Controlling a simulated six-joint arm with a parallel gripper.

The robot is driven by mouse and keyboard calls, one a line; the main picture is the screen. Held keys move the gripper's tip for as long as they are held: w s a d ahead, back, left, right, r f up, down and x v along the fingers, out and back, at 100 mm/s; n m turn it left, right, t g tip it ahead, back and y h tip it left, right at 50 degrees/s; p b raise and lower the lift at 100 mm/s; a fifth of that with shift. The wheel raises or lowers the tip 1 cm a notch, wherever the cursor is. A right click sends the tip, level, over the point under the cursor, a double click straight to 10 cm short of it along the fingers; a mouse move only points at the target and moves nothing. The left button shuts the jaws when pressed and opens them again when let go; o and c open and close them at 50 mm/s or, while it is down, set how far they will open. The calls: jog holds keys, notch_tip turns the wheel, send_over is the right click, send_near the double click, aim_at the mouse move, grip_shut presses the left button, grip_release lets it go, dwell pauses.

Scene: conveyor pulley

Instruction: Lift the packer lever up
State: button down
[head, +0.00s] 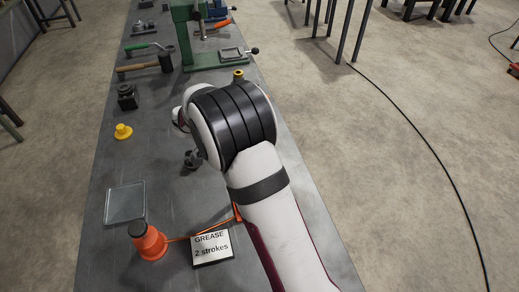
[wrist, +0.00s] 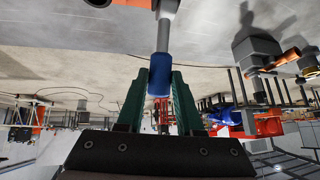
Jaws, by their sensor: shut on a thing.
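The wrist view appears upside down, so I cannot tell exactly how far the lever is raised. In the head view my white arm with black bands covers my gripper and the lever, and neither can be made out there.
A grey bench (head: 108,165) runs away from me. On it are an orange grease pot (head: 149,243), a "GREASE 2 strokes" card (head: 212,248), a clear tray (head: 125,203), a yellow knob (head: 123,131), a hammer (head: 145,68) and a green press (head: 190,38). Open floor lies on both sides.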

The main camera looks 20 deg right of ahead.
jog(key=shift+a+r+h, duration=0.1)
jog(key=shift+a+h, duration=0.7)
jog(key=shift+h, duration=0.2)
jog(key=c, duration=0.6)
grip_release()
jog(key=shift+o, duration=0.2)
jog(key=v, duration=1.6)
